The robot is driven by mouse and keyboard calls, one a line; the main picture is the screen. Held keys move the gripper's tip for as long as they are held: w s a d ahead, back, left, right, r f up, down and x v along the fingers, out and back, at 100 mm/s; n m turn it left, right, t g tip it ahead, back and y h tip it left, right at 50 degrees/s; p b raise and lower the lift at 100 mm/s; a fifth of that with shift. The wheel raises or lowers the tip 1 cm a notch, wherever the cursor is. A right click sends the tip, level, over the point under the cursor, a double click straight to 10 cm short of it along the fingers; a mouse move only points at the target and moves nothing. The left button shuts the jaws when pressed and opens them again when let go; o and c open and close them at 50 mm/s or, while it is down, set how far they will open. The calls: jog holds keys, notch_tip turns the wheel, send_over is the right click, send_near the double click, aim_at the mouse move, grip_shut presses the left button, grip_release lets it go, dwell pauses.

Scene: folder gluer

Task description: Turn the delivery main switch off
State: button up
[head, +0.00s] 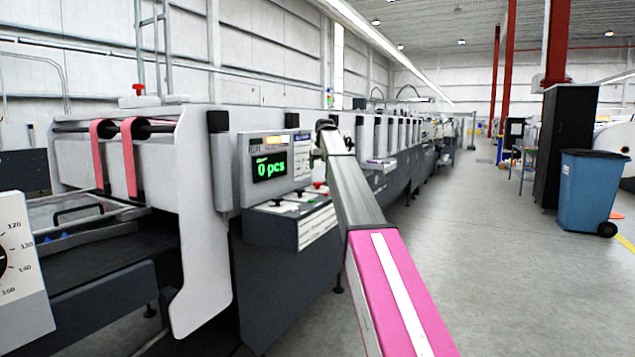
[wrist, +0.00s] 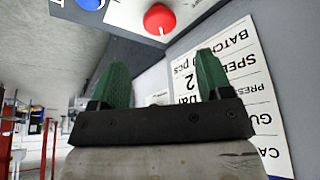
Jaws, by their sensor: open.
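In the wrist view, my gripper (wrist: 165,62) is open, with its two green fingers apart and nothing between them. A round red knob (wrist: 159,18) stands on a pale panel just beyond the fingertips, apart from them. Part of a blue round control (wrist: 90,3) shows at the top edge. In the head view, a control console (head: 290,215) with small red and green controls stands beside my arm. My arm hides part of it, and the gripper fingers are not clear there. No readable label tells which control is the delivery main switch.
A white printed sheet (wrist: 250,95) shows upside down in the wrist view. A dial plate (head: 20,265) is at far left. Open floor (head: 470,240) lies to the right, with a blue bin (head: 590,190).

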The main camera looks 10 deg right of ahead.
aim_at(318, 183)
jog(key=x, duration=0.8)
jog(key=shift+w+f, duration=0.1)
jog(key=shift+f, duration=0.3)
jog(key=c, duration=0.9)
